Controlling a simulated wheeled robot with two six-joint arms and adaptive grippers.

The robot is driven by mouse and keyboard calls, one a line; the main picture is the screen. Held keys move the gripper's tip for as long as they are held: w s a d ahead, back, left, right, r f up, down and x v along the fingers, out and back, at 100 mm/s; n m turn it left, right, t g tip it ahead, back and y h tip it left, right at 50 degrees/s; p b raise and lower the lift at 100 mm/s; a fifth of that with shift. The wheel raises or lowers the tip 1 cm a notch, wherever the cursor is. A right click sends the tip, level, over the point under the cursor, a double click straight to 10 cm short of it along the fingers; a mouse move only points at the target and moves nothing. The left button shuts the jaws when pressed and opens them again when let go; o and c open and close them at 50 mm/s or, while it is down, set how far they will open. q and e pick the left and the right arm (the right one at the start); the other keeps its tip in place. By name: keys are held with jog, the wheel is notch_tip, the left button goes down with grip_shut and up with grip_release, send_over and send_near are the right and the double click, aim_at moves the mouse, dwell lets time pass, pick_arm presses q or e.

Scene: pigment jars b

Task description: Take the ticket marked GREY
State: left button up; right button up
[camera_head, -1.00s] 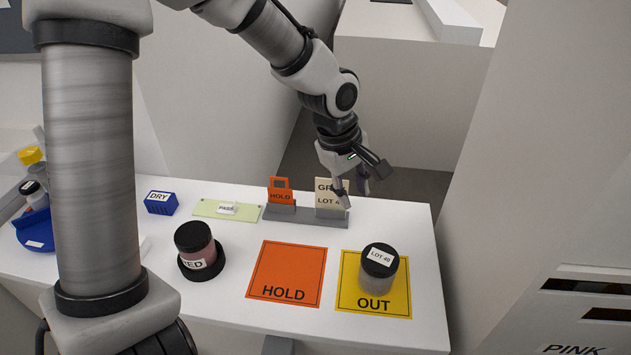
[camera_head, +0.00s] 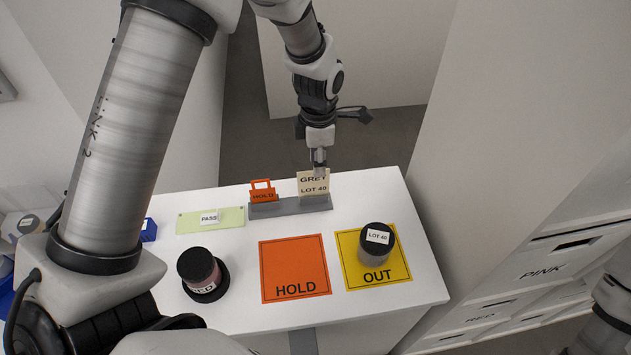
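The cream ticket (camera_head: 311,189) reads GREY and LOT 40. It stands upright in the right part of a grey rack (camera_head: 288,208) at the back of the white table. My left gripper (camera_head: 319,168) points down at the ticket's top edge, and its fingers overlap the upper part of the ticket. The fingers are seen nearly edge-on, so I cannot tell whether they are closed on it. My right gripper is not in view.
An orange HOLD ticket (camera_head: 263,193) stands left in the rack. A LOT 40 jar (camera_head: 376,243) stands on the yellow OUT mat (camera_head: 398,270). The orange HOLD mat (camera_head: 295,265) is bare. A RED jar (camera_head: 197,266) and a green PASS plate (camera_head: 228,219) are left.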

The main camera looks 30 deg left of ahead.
aim_at(312, 181)
pick_arm(q)
jog(key=f, duration=0.1)
jog(key=a+f+p, duration=0.1)
jog(key=f, duration=0.2)
jog(key=shift+s+a+f+p, duration=0.1)
jog(key=shift+a+f+p, duration=0.25)
jog(key=shift+f+p, duration=0.05)
jog(key=shift+d+f, duration=0.15)
jog(key=shift+f, duration=0.1)
jog(key=shift+d, duration=0.35)
jog(key=c, duration=0.4)
jog(key=shift+a, duration=0.25)
grip_shut()
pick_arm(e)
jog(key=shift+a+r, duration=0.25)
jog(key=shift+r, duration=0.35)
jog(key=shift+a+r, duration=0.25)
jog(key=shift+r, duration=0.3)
pick_arm(q)
jog(key=shift+d, duration=0.1)
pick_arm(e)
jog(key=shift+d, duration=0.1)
